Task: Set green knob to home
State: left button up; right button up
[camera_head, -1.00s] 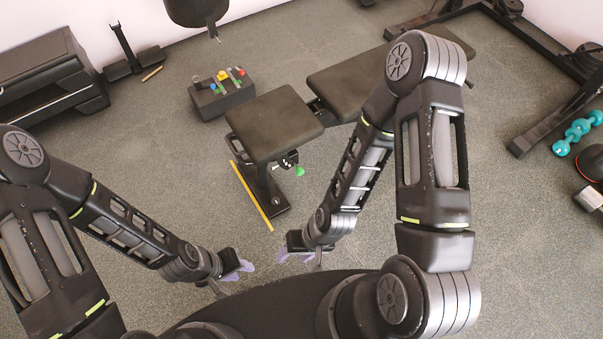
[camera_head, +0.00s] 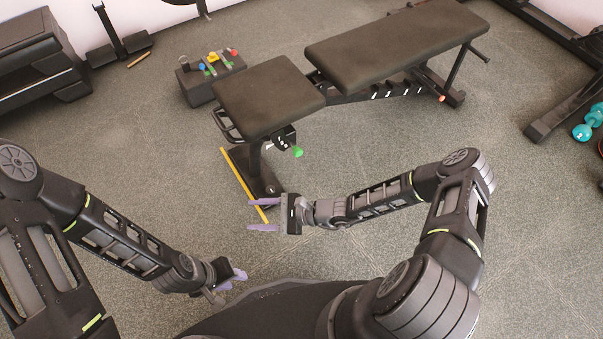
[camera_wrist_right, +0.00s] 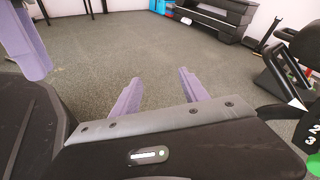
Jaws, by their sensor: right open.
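The green knob (camera_head: 297,152) sticks out from the side of a black bracket under the near end of the bench seat (camera_head: 268,98). It also shows at the lower right edge of the right wrist view (camera_wrist_right: 314,165), below a black plate with white digits 2 and 3 (camera_wrist_right: 312,130). My right gripper (camera_head: 256,214) is open and empty, below and left of the knob and apart from it, fingers pointing left. My left gripper (camera_head: 232,280) is lower left, near my base; its purple fingers are small here and their gap is unclear. The knob's exact setting is too small to read.
A dark box with coloured knobs and sliders (camera_head: 210,78) stands left of the bench. A yellow strip (camera_head: 243,183) lies beside the bench foot. The long bench pad (camera_head: 395,45) extends to the upper right. Teal dumbbells (camera_head: 590,122) lie far right. Floor right of my right arm is clear.

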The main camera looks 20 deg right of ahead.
jog(key=w+d+f+m+t+h+b, duration=0.2)
jog(key=w+d+f+m+t+b, duration=0.1)
jog(key=w+d+f+m+t, duration=0.3)
jog(key=m+t+h+b, duration=0.2)
jog(key=m+t+h, duration=0.3)
jog(key=m+h, duration=0.1)
send_near(300, 154)
pick_arm(q)
notch_tip(300, 154, down, 8)
jog(key=shift+w+a, duration=0.2)
jog(key=shift+a, duration=0.05)
pick_arm(e)
jog(key=shift+w+a, duration=0.1)
jog(key=shift+w, duration=0.35)
jog(key=b+x, duration=0.2)
jog(key=x, duration=0.5)
jog(key=shift+a+f+b, duration=0.1)
jog(key=shift+f+b, duration=0.05)
jog(key=shift+b, duration=0.25)
jog(key=shift+w+a, duration=0.15)
jog(key=shift+w, duration=0.3)
pick_arm(q)
jog(key=f, duration=0.3)
jog(key=shift+w, duration=0.3)
pick_arm(e)
jog(key=shift+c, duration=0.3)
